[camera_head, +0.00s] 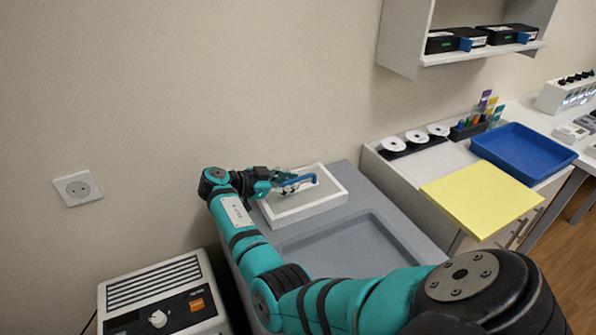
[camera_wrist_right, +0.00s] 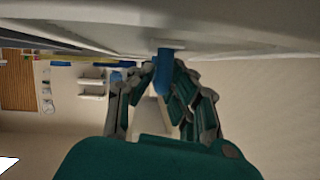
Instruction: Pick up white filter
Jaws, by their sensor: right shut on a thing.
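The white filter (camera_head: 318,207) looks like a flat, pale, rectangular panel with a raised rim. It is on the grey worktop by the wall in the head view. A blue handle (camera_head: 300,180) shows over its face. My right gripper (camera_head: 283,184) is over the filter's far left part. In the right wrist view my right gripper (camera_wrist_right: 168,82) is closed around the blue handle (camera_wrist_right: 163,62), which meets the pale surface (camera_wrist_right: 225,40) above it. I cannot tell whether the filter is clear of the worktop. My left gripper is not in view.
The grey worktop (camera_head: 405,228) has a shallow recess in front of the filter. A white device (camera_head: 160,290) stands at the lower left. To the right are a yellow panel (camera_head: 480,199), a blue tray (camera_head: 524,150) and white discs on a black stand (camera_head: 415,147). A shelf (camera_head: 405,45) hangs above.

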